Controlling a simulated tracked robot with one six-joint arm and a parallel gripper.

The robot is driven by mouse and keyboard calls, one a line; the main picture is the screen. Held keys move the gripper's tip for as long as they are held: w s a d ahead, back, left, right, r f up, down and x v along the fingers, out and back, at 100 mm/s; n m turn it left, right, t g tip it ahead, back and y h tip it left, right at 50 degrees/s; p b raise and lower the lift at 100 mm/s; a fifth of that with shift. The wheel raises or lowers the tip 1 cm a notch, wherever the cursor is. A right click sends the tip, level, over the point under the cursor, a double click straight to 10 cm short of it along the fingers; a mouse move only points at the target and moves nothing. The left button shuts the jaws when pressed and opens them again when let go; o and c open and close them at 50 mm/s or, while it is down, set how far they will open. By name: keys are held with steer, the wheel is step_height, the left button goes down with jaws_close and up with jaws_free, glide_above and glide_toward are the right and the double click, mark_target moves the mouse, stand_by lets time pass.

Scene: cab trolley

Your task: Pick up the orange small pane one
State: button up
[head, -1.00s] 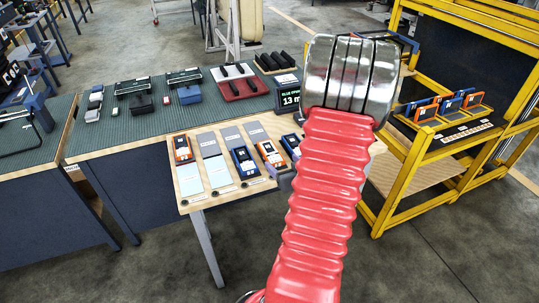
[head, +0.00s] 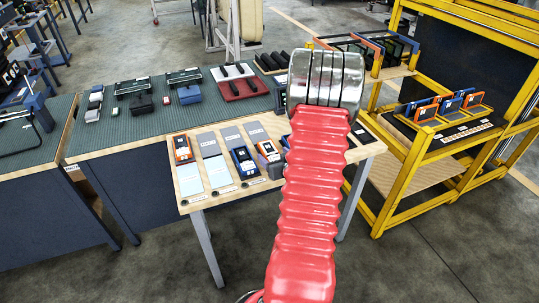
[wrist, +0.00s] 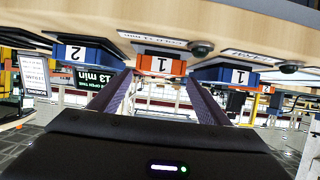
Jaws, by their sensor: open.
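The orange unit marked 1 (wrist: 158,65) is in the middle of the wrist view, which looks upside down. In the head view I take it to be the orange unit (head: 268,154) on the small wooden table (head: 225,197), left of my arm. My gripper (wrist: 160,90) is open, with one dark finger at either side of the orange unit in the picture. Nothing shows between the fingers, and I cannot tell how far off the unit is. In the head view my arm hides my fingertips.
A blue unit marked 2 (wrist: 83,53) and a blue unit marked 1 (wrist: 232,76) flank the orange one. Another orange unit (head: 182,148) stands at the table's left end. A yellow rack (head: 408,180) with orange and blue frames stands to the right.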

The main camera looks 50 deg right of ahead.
mark_target(270, 151)
steer(key=shift+w+d+f, duration=0.1)
steer(key=shift+x, duration=2.45)
steer(key=shift+d, duration=0.1)
steer(key=shift+c, duration=0.7)
steer(key=c, duration=1.1)
steer(key=shift+c, duration=0.2)
steer(key=shift+r, duration=5.05)
